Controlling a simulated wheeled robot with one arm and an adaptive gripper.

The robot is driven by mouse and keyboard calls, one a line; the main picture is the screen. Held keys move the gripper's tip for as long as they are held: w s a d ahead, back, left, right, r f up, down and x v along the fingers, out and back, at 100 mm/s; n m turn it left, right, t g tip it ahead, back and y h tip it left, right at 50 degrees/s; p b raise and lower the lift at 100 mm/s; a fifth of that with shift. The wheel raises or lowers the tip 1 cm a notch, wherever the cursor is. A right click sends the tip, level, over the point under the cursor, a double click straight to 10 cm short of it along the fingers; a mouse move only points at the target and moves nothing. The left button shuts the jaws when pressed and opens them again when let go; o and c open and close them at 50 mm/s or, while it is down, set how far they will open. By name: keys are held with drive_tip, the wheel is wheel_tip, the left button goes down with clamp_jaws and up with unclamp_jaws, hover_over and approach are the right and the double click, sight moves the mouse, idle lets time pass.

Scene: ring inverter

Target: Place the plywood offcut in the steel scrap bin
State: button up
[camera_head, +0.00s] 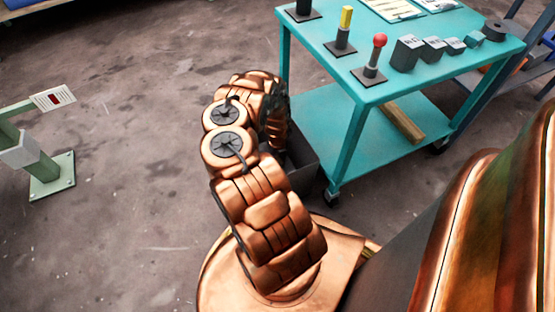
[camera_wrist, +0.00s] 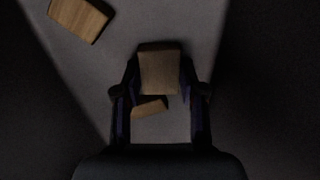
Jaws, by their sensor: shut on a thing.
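The plywood offcut (camera_wrist: 160,62), a small light-brown block, is between the two fingers of my gripper (camera_wrist: 159,82) in the wrist view. The fingers are shut on its sides. The steel scrap bin (camera_head: 302,165) is a dark grey open box on the floor, partly hidden behind my arm in the head view. My gripper is hidden there too, down at the bin behind my arm. In the wrist view a grey surface (camera_wrist: 160,130) lies below the offcut, seemingly the bin's inside. How high the offcut is above it is unclear.
Two other wood pieces lie below, one at the upper left (camera_wrist: 80,18) and one partly under the held offcut (camera_wrist: 150,107). A teal trolley (camera_head: 345,150) stands beside the bin, with a wooden bar (camera_head: 403,122) on its lower shelf. Open floor (camera_head: 120,220) lies left.

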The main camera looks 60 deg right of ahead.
sight(278, 160)
drive_tip(key=o, duration=0.9)
wheel_tip(278, 160, up, 12)
drive_tip(key=p, duration=0.7)
drive_tip(key=shift+r+p, duration=0.1)
drive_tip(key=shift+p, duration=0.2)
